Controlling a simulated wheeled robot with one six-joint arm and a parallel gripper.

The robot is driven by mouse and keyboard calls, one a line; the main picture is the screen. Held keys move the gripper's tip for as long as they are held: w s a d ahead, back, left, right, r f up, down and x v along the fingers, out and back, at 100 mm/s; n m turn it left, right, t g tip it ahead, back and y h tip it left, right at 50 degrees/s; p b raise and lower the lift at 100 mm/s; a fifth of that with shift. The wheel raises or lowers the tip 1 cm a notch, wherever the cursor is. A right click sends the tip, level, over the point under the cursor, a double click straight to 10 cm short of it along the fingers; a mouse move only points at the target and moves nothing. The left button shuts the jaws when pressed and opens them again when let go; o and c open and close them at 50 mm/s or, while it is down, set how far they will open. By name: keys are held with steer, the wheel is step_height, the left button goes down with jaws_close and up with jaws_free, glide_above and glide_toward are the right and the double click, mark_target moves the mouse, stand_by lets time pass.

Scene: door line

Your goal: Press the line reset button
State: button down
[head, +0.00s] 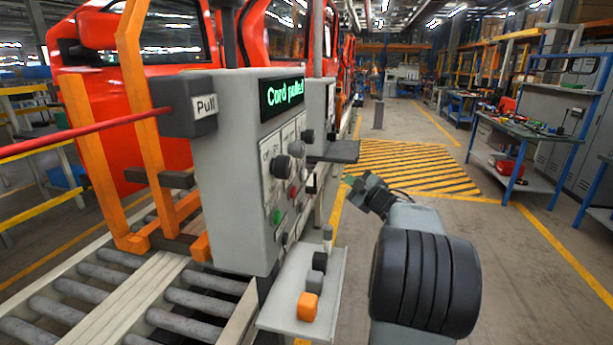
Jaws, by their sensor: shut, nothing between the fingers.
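A grey control box (232,160) stands at the left of centre beside the line. Its display (282,96) shows green letters reading "Cord pulled", the end partly cut off. Its right-hand face carries black knobs (281,163), a green button (277,216), a red button (293,192) and several other small controls. The labels are too small to read, so I cannot tell which is the line reset button. My gripper (354,186) is shut and empty, to the right of the box and apart from its controls.
A grey shelf (283,318) below the box holds an orange block (307,306), a dark block (316,282) and a grey piece. A red cord (80,132) runs to the "Pull" box (186,108). A roller conveyor (120,285) lies left; floor is open to the right.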

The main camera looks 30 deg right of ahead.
steer(key=shift+w+a, duration=0.1)
steer(key=shift+a, duration=0.05)
steer(key=w+a+b, duration=0.2)
steer(key=w+a, duration=0.4)
stand_by(0.6)
steer(key=shift+a, duration=0.15)
stand_by(1.9)
steer(key=shift+w+a, duration=0.25)
steer(key=shift+w+a, duration=0.4)
stand_by(1.1)
steer(key=shift+s+d, duration=0.7)
stand_by(0.4)
steer(key=shift+s+d+p, duration=0.6)
steer(key=shift+s+d, duration=1.15)
steer(key=shift+d, duration=0.1)
